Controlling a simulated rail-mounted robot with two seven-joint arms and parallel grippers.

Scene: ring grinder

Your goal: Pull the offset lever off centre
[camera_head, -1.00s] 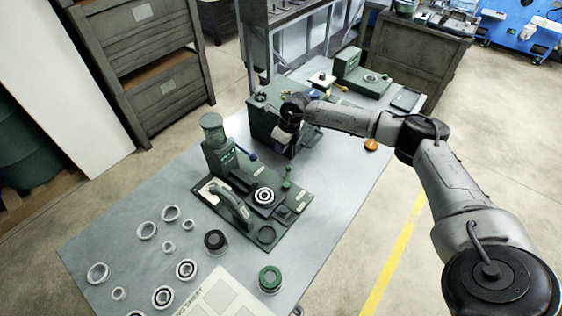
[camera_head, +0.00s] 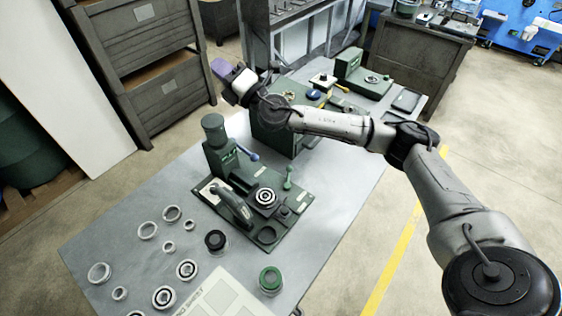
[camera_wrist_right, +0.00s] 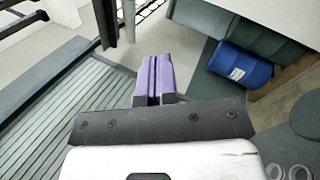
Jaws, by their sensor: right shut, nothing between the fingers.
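A green bench machine (camera_head: 215,133) stands on the grey table. It has a lever with a blue ball knob (camera_head: 253,157) beside its column and a lever with a green knob (camera_head: 287,184) at its right. I cannot tell which of them is the offset lever. My right gripper (camera_head: 220,68) is up and left of the rear green box-like machine, clear of both knobbed levers. In the right wrist view its purple fingers (camera_wrist_right: 153,78) are shut together with nothing between them. No lever is recognisable in that view. My left gripper is out of view.
A second green fixture (camera_head: 362,75) stands at the back right. Wooden crates (camera_head: 160,90) stand behind the table. A blue barrel (camera_wrist_right: 240,65) shows in the right wrist view.

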